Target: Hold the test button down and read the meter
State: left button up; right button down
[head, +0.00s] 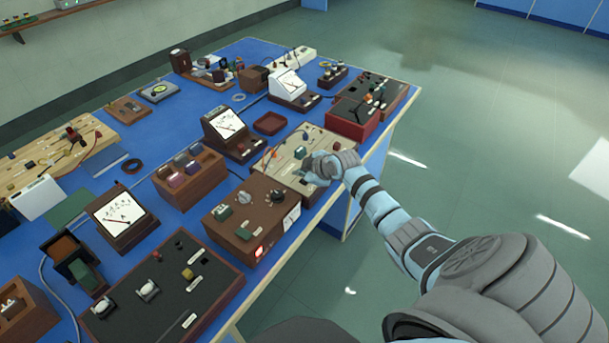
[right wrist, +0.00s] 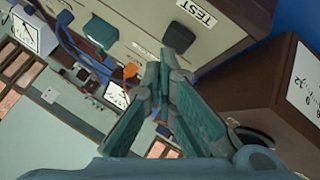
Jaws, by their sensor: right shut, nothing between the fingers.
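A beige panel box (head: 335,140) sits near the right edge of the blue bench. In the right wrist view its face carries a white TEST label (right wrist: 195,12), a dark green button (right wrist: 178,36) near that label, and another green knob (right wrist: 100,32). My right gripper (head: 308,177) is over this box; in the right wrist view its fingertips (right wrist: 160,66) are shut and empty, just below the dark button. I cannot tell whether they touch it. A meter (head: 227,124) with a white dial stands left of the box; its reading is too small to tell. My left gripper is not in view.
A brown box (head: 228,212) with a lit red lamp stands in front of the beige box. Another meter (head: 119,214) is at left, and a white-faced one (head: 287,84) is farther back. A red box (head: 353,122) stands behind my right gripper. Open floor lies to the right.

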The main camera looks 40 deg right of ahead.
jog(key=shift+r, duration=0.35)
notch_tip(320, 180, up, 5)
jog(key=p, duration=0.5)
jog(key=shift+f, duration=0.1)
dwell(0.4)
